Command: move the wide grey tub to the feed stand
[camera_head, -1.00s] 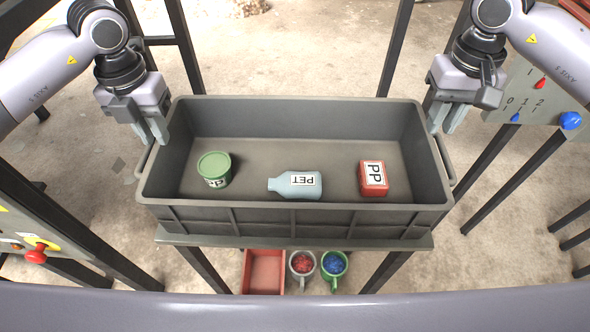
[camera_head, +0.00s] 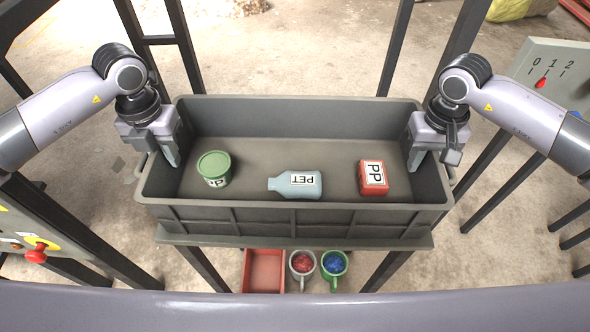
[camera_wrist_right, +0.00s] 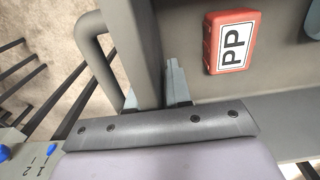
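The wide grey tub (camera_head: 315,218) stands upright on a stand, with a green pot (camera_head: 214,168), a blue PET bottle (camera_head: 295,185) and a red PP box (camera_head: 373,178) on its floor. My left gripper (camera_head: 160,152) is at the tub's left wall, one finger inside; the other is mostly hidden. My right gripper (camera_head: 432,157) is at the right wall. In the right wrist view, the right gripper's fingers (camera_wrist_right: 155,95) straddle the wall (camera_wrist_right: 136,45), with a gap on the inner side. The outer finger is between the wall and the side handle (camera_wrist_right: 92,50). Both grippers look open.
A red tray (camera_head: 263,271) and two mugs, one with red bits (camera_head: 302,264) and one with blue bits (camera_head: 334,263), are below the tub's near edge. A control panel (camera_head: 553,75) stands at right, and one with a red button (camera_head: 36,254) at left. Dark frame posts surround the tub.

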